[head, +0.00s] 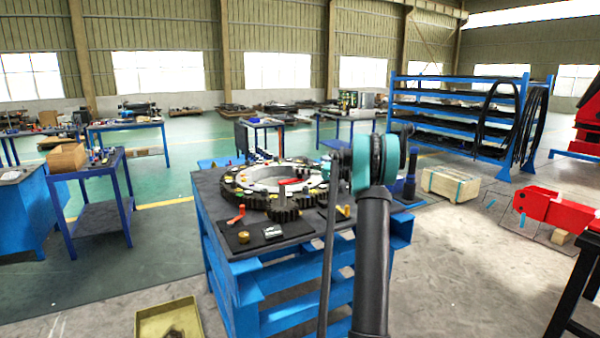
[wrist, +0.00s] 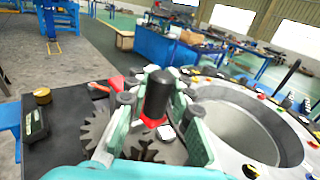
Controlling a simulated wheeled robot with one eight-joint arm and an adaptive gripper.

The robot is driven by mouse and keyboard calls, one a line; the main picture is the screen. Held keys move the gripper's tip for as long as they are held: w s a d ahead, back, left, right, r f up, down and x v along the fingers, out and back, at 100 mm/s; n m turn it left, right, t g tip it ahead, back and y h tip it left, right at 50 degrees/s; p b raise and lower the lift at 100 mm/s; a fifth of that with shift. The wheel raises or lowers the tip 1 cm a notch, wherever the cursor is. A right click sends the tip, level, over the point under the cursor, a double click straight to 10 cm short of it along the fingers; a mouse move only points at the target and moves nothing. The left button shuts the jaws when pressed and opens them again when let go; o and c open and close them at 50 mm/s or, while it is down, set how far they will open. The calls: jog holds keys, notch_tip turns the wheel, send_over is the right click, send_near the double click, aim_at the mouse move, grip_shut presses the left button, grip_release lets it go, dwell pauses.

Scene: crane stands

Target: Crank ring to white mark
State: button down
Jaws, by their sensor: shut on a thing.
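The large toothed ring (head: 240,193) lies flat on the blue stand (head: 262,265); its pale inner ring shows at the right of the wrist view (wrist: 275,125). A small dark gear (head: 284,212) sits at the ring's near edge, and its teeth show in the wrist view (wrist: 97,128). In the wrist view, a black upright crank handle (wrist: 157,95) with a red base stands above the gear. My gripper (wrist: 158,108) is shut on this handle, a finger on each side. A small white patch (wrist: 166,132) shows beside the handle's base; I cannot tell whether it is the mark.
An orange-red piece (head: 237,214), a black box (head: 272,232) and a brass cylinder (head: 243,237) lie on the stand's near left. A yellow bin (head: 168,318) is on the floor at front left. Blue tables stand behind; floor on the left is partly clear.

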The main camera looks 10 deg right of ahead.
jog(key=shift+w+d, duration=0.2)
jog(key=shift+w, duration=0.3)
jog(key=c, duration=1.5)
grip_release()
jog(key=shift+d, duration=0.1)
jog(key=shift+c, duration=0.2)
jog(key=shift+o, duration=1.1)
jog(key=shift+s, duration=0.1)
jog(key=v, duration=1.1)
jog(key=shift+s+d, duration=0.15)
jog(key=shift+d, duration=0.15)
